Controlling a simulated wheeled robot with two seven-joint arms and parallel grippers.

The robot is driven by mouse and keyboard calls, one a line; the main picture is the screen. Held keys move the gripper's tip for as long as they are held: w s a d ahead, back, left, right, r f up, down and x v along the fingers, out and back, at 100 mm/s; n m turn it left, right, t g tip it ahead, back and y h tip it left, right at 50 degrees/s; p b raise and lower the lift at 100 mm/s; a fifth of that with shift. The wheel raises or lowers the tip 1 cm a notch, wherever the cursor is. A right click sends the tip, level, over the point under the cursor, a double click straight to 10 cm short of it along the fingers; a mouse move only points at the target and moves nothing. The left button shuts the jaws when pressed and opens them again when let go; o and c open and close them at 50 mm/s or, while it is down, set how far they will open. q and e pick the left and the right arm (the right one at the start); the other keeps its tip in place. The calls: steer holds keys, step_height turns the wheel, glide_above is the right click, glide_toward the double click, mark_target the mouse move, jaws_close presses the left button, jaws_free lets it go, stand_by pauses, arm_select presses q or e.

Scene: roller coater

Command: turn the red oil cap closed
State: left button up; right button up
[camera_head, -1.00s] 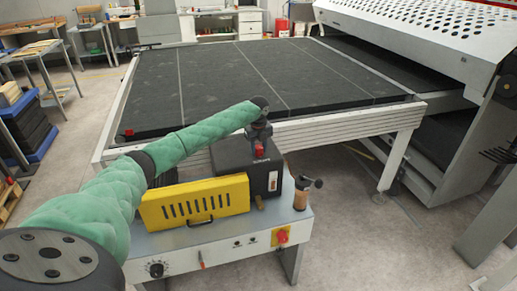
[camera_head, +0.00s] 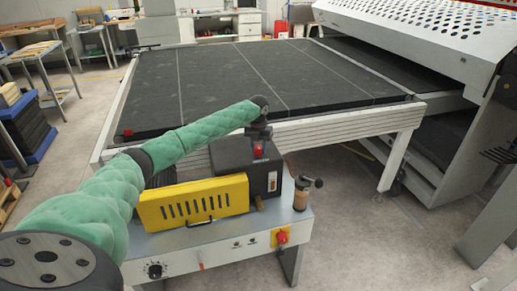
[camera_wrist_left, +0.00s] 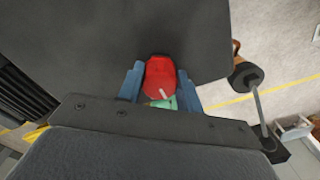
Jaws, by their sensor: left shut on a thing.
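The red oil cap (camera_head: 258,151) sits on the dark box-shaped unit (camera_head: 232,152) at the end of my left arm. In the left wrist view the red cap (camera_wrist_left: 160,78) lies between the two blue fingers of my left gripper (camera_wrist_left: 160,88), which is shut on it. A pale mark shows on the cap's lower part, with a bit of green below it. In the head view the wrist hides the fingers, and the gripper (camera_head: 259,140) points down at the cap from above. My right gripper is not in view.
A yellow slotted cover (camera_head: 194,202) stands left of the unit. A crank handle on a brown cylinder (camera_head: 302,192) stands to its right. A red switch on a yellow plate (camera_head: 281,238) is on the front panel. A large black conveyor bed (camera_head: 240,80) lies behind.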

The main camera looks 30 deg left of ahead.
mark_target(259, 146)
arm_select(q)
steer(key=shift+w+r+m, duration=0.1)
steer(key=shift+r+m, duration=0.1)
steer(key=shift+m, duration=0.1)
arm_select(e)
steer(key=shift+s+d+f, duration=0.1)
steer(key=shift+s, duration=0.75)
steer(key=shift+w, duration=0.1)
arm_select(q)
steer(key=o, duration=1)
steer(key=shift+f, duration=0.15)
steer(key=shift+r, duration=0.25)
step_height(259, 146, up, 5)
steer(key=b, duration=0.2)
steer(key=shift+r+b, duration=0.15)
steer(key=shift+b, duration=0.15)
steer(key=shift+r, duration=1.05)
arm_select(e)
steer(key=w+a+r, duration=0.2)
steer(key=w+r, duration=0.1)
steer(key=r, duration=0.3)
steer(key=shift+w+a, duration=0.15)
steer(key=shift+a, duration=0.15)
